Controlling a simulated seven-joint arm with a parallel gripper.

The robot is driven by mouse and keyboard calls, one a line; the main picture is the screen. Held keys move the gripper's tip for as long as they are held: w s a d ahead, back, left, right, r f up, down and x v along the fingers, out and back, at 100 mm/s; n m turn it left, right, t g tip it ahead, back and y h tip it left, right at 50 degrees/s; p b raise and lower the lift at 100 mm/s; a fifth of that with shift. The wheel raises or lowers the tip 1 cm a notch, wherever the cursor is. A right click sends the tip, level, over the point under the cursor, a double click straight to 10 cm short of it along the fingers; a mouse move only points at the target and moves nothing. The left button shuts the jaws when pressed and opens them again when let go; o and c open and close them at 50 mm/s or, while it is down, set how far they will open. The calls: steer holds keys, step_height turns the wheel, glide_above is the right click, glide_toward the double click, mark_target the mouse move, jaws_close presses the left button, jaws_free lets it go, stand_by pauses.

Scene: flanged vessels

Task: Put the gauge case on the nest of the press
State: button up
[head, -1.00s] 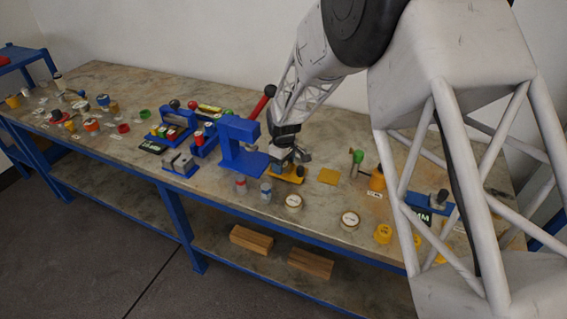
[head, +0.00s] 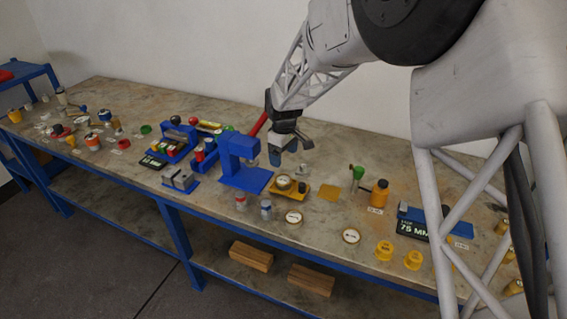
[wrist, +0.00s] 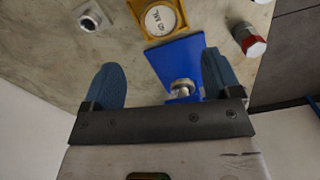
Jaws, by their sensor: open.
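The blue press (head: 236,160) with a red lever stands mid-bench; its blue base plate also shows in the wrist view (wrist: 178,57). A round, brass-rimmed case with a white face (head: 284,183) sits in a yellow holder (head: 291,194) beside the base's right edge. In the wrist view the case (wrist: 160,19) lies face up inside the holder (wrist: 139,12), beyond my fingertips. I cannot tell whether this holder is the press nest. My gripper (head: 288,156) is open and empty, above the bench just right of the press; in the wrist view its blue fingers (wrist: 160,62) are spread wide.
Two similar round cases (head: 293,217) (head: 350,236) lie near the front edge. A metal fitting (wrist: 90,16) lies near the holder.

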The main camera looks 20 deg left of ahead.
steer(key=shift+r, duration=0.4)
stand_by(0.3)
steer(key=s+d+r+m, duration=0.25)
steer(key=d+r, duration=0.25)
steer(key=d, duration=0.5)
steer(key=s+d+r+m+t, duration=0.15)
steer(key=s+d+r, duration=0.35)
steer(key=d, duration=0.5)
steer(key=s+d+r+m, duration=0.25)
steer(key=d+r, duration=0.35)
steer(key=d, duration=0.4)
steer(key=s+d+m, duration=0.4)
steer(key=s+d, duration=0.6)
steer(key=s, duration=0.2)
steer(key=s+d+r+m+t, duration=0.1)
steer(key=s+d+m, duration=0.4)
steer(key=s+d, duration=0.5)
steer(key=s, duration=0.3)
steer(key=shift+s+d, duration=0.15)
